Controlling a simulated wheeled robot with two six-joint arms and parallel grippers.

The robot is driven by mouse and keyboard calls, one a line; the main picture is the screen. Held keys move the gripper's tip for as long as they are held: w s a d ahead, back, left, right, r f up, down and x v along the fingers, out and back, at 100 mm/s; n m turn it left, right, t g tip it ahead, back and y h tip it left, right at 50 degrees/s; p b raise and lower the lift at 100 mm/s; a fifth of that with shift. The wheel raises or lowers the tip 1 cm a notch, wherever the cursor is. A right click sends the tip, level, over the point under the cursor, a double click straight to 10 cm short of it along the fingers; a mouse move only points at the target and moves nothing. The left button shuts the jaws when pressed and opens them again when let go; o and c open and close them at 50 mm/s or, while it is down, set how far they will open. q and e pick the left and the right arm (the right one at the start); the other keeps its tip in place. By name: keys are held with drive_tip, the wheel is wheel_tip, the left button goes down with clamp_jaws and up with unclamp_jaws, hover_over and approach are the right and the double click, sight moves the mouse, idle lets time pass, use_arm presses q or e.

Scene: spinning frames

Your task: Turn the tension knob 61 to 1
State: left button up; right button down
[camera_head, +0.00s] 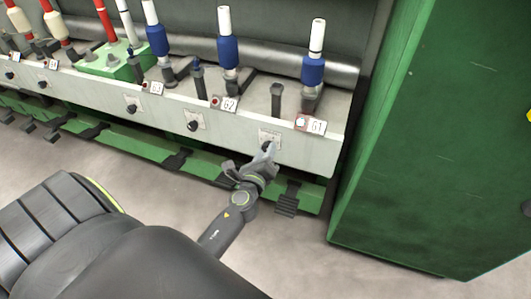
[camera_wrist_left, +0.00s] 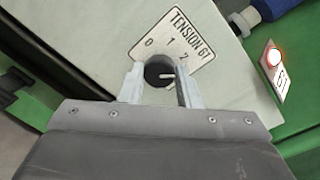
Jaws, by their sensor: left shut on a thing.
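The tension knob 61 (camera_wrist_left: 158,70) is a dark round knob on the pale front panel (camera_wrist_left: 85,45). Its plate (camera_wrist_left: 189,30) reads "TENSION 61" with 0, 1 and 2 around the knob. A pale mark on the knob points to the right in the left wrist view, nearer the 2 than the 0. My left gripper (camera_wrist_left: 158,83) is shut on the knob, one finger on each side. In the head view, my left gripper (camera_head: 266,155) reaches the rightmost knob, which it partly hides. My right gripper is not in view.
A tag marked 61 (camera_head: 315,126) with a lit lamp sits right of the knob. Other knobs (camera_head: 193,125) line the panel to the left. Bobbins (camera_head: 313,70) stand above. A green cabinet (camera_head: 430,150) stands at the right. Pedals (camera_head: 287,203) lie below.

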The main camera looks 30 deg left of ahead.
use_arm(q)
drive_tip(key=n, duration=0.4)
drive_tip(key=shift+r+b, duration=0.1)
drive_tip(key=shift+b, duration=0.2)
drive_tip(key=n, duration=0.3)
drive_tip(key=shift+h, duration=0.3)
drive_tip(key=n+b, duration=0.1)
drive_tip(key=n, duration=0.2)
drive_tip(key=shift+a+n+h, duration=0.1)
drive_tip(key=shift+n+h, duration=0.2)
drive_tip(key=shift+n+b, duration=0.4)
drive_tip(key=shift+n, duration=0.2)
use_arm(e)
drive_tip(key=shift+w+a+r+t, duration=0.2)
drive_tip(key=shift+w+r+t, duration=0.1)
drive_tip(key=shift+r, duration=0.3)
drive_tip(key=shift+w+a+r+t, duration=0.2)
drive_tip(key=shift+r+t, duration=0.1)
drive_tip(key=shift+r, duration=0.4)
use_arm(q)
drive_tip(key=o, duration=1)
drive_tip(key=shift+c, duration=0.2)
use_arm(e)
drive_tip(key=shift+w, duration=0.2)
